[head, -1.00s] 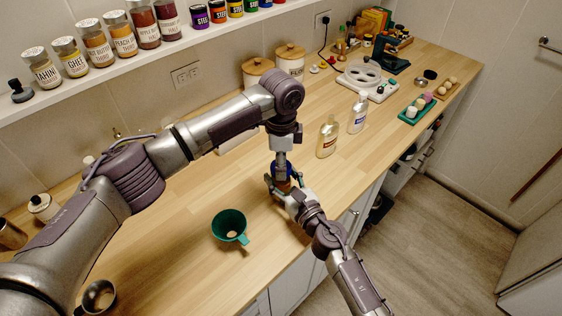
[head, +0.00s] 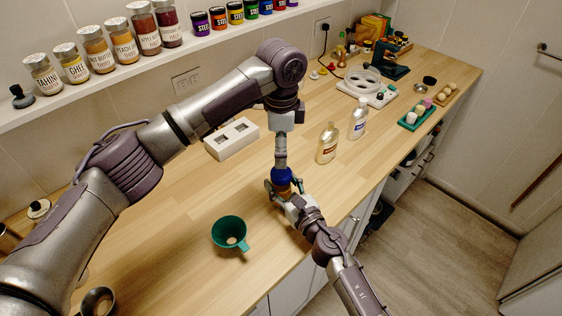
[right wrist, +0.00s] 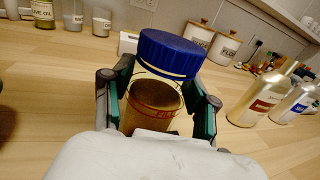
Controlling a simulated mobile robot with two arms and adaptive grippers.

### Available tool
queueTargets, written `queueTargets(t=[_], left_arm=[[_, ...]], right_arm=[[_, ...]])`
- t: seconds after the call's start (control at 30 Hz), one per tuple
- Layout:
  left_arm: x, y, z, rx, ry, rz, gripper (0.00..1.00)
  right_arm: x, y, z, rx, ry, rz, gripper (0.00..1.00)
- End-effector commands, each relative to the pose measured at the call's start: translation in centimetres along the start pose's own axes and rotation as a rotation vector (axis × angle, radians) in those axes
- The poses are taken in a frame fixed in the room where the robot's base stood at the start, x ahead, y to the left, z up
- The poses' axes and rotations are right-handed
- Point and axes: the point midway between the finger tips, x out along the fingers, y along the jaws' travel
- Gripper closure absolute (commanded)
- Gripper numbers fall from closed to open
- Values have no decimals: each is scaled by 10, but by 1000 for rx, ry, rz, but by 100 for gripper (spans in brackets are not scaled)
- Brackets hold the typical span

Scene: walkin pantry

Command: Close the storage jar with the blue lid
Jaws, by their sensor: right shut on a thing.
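The storage jar (right wrist: 152,108), clear with brown contents and a red label, stands between the fingers of my right gripper (right wrist: 157,112) in the right wrist view. That gripper is shut on the jar's sides. The blue lid (right wrist: 170,54) sits over the jar's mouth; whether it is fully tightened cannot be told. In the head view the blue lid (head: 281,175) shows above my right gripper (head: 284,190). My left gripper (head: 281,155) points down over the lid in the head view. No left finger shows around the lid in the right wrist view, and its opening is unclear.
A green funnel (head: 229,232) stands left of the jar near the counter's front. Two bottles (head: 327,143) (head: 358,118) stand to the right. A white box with two openings (head: 232,138) lies behind. The counter around the jar is mostly clear.

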Motion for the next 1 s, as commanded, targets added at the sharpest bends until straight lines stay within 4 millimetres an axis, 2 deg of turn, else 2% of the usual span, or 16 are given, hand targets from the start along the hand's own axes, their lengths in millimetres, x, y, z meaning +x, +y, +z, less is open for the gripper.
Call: queueTargets(t=[0.1, 0.27, 0.63, 0.67, 0.8, 1.0], left_arm=[[-23, 0, 0, 1, 0, -2, 17], [-40, 0, 0, 0, 1, 0, 17], [-45, 0, 0, 0, 0, 1, 17], [-45, 0, 0, 0, 0, 1, 17], [-45, 0, 0, 0, 0, 1, 17], [-45, 0, 0, 0, 0, 1, 17]], right_arm=[[0, 0, 0, 0, 0, 0, 100], [0, 0, 0, 0, 0, 0, 100], [0, 0, 0, 0, 0, 0, 100], [0, 0, 0, 0, 0, 0, 37], [0, 0, 0, 0, 0, 0, 13], [0, 0, 0, 0, 0, 0, 12]])
